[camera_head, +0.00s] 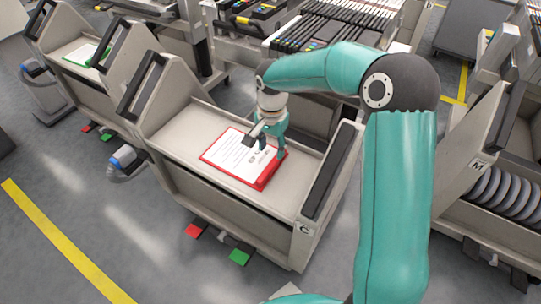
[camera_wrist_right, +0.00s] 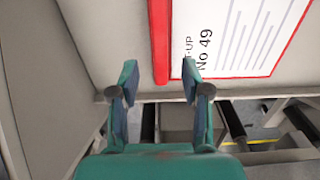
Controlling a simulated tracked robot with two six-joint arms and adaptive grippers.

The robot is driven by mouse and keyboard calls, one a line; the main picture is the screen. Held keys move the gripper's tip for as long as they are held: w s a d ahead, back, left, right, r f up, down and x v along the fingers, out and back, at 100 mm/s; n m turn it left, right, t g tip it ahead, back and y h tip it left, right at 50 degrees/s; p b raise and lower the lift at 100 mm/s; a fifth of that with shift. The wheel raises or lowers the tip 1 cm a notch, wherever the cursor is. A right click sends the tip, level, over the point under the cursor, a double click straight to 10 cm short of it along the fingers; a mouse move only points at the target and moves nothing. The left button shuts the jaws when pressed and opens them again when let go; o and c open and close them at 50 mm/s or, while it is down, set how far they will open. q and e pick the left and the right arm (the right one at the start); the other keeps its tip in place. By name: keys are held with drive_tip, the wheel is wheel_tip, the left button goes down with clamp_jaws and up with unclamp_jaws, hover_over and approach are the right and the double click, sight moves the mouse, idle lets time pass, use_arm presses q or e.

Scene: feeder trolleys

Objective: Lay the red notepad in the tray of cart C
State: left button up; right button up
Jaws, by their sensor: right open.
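The red notepad (camera_head: 232,160), with a white printed page, lies flat in the tray (camera_head: 190,125) of cart C (camera_head: 305,229). My right gripper (camera_head: 266,143) is above the notepad's far right part in the head view, fingers pointing down, and covers a little of it. My left gripper is not in view.
A neighbouring cart at the left holds a green-edged pad (camera_head: 84,54). Cart M (camera_head: 478,164) with reels stands at the right. A feeder rack (camera_head: 330,25) is behind. Cart C's raised side walls flank the tray; its left part is bare.

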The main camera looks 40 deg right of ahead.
wheel_tip(320, 180, up, 5)
drive_tip(key=shift+p, duration=0.45)
